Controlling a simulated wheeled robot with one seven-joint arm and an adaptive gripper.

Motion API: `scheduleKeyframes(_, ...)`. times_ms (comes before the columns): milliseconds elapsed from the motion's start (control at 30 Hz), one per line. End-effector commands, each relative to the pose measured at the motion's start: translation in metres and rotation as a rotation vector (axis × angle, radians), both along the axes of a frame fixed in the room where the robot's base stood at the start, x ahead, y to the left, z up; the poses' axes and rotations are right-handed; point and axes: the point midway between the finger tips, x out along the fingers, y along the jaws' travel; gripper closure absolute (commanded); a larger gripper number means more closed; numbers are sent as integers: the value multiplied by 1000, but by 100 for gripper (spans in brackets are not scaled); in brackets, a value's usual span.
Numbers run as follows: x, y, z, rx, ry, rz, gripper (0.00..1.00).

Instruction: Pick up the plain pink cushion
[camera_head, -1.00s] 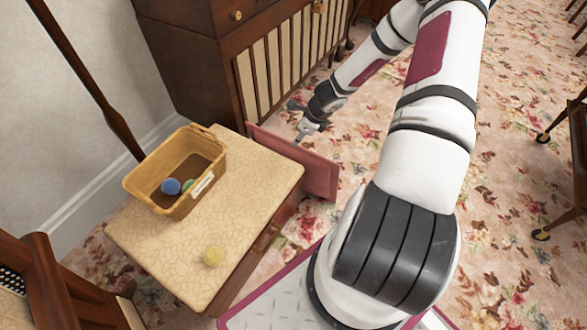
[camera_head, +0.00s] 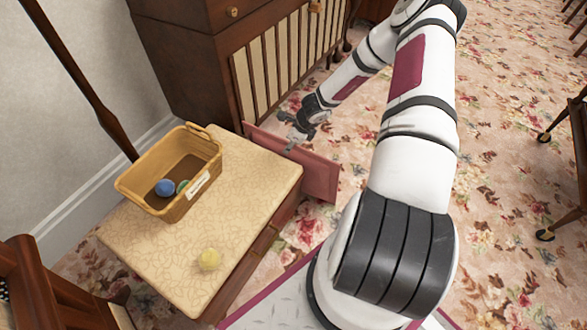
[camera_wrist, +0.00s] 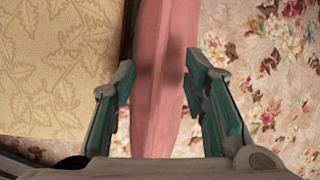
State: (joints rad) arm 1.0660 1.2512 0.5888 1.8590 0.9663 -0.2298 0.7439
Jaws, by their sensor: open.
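The plain pink cushion (camera_head: 316,176) stands on its edge against the far right side of the small table in the head view. In the wrist view the cushion (camera_wrist: 163,45) is seen edge-on, running down the middle of the picture. My gripper (camera_head: 291,143) is open at the cushion's top edge. In the wrist view my gripper (camera_wrist: 158,82) has one finger on each side of the cushion. I cannot tell whether the fingers touch it. The cushion's lower end is hidden by the gripper body in that view.
A dark wooden cabinet (camera_head: 190,50) stands behind. Floral carpet (camera_head: 500,110) lies open to the right, with chair legs at the far right.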

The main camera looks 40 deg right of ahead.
Motion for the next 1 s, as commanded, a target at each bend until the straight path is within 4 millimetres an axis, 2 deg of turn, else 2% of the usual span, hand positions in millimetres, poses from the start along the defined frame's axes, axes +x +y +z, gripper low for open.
scheduleKeyframes(367,0,0,-3,0,0,-1,60)
scheduleKeyframes(400,0,0,-3,0,0,-1,62)
scheduleKeyframes(567,-1,1,-3,2,1,0,98)
scheduleKeyframes(600,-1,1,-3,3,1,0,100)
scheduleKeyframes(1000,-2,5,-5,12,5,1,100)
